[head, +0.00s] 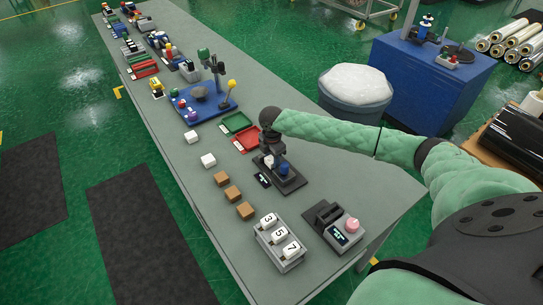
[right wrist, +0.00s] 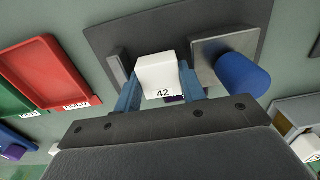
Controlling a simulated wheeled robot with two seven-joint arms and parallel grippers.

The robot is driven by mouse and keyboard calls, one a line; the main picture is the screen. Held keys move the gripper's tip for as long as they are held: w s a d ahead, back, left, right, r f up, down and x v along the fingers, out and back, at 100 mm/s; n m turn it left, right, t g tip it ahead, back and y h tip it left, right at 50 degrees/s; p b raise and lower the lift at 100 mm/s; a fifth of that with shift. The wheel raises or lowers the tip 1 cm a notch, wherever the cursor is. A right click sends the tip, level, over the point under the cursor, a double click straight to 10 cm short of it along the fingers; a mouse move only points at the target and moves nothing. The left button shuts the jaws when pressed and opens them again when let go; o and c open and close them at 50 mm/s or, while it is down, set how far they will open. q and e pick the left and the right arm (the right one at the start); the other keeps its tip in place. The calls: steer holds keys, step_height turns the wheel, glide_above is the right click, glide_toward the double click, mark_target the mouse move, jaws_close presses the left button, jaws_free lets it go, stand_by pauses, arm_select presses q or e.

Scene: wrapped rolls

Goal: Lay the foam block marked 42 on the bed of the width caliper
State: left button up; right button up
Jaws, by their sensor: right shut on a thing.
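The white foam block marked 42 (right wrist: 157,72) is between the fingers of my right gripper (right wrist: 158,92), which is shut on it. In the head view my right gripper (head: 268,152) points down over the width caliper (head: 291,184), a dark plate with a blue knob (right wrist: 242,75). In the right wrist view the block is over the caliper bed (right wrist: 178,28), between a low grey stop on the left and the grey jaw (right wrist: 208,52) on the right, apart from both. I cannot tell whether its underside touches the bed. My left gripper is not in view.
A red tray (head: 247,140) and a green tray (head: 237,122) lie beyond the caliper. Brown blocks (head: 233,194) and white blocks (head: 208,160) stand to its left. A rack of numbered blocks (head: 281,258) and a device with a pink knob (head: 333,225) are nearer.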

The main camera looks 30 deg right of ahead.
steer(key=shift+w, duration=0.2)
steer(key=shift+s, duration=0.1)
steer(key=shift+f, duration=0.15)
steer(key=shift+f, duration=0.2)
steer(key=o, duration=0.9)
steer(key=shift+o, duration=0.7)
steer(key=shift+r, duration=0.1)
steer(key=shift+r, duration=0.1)
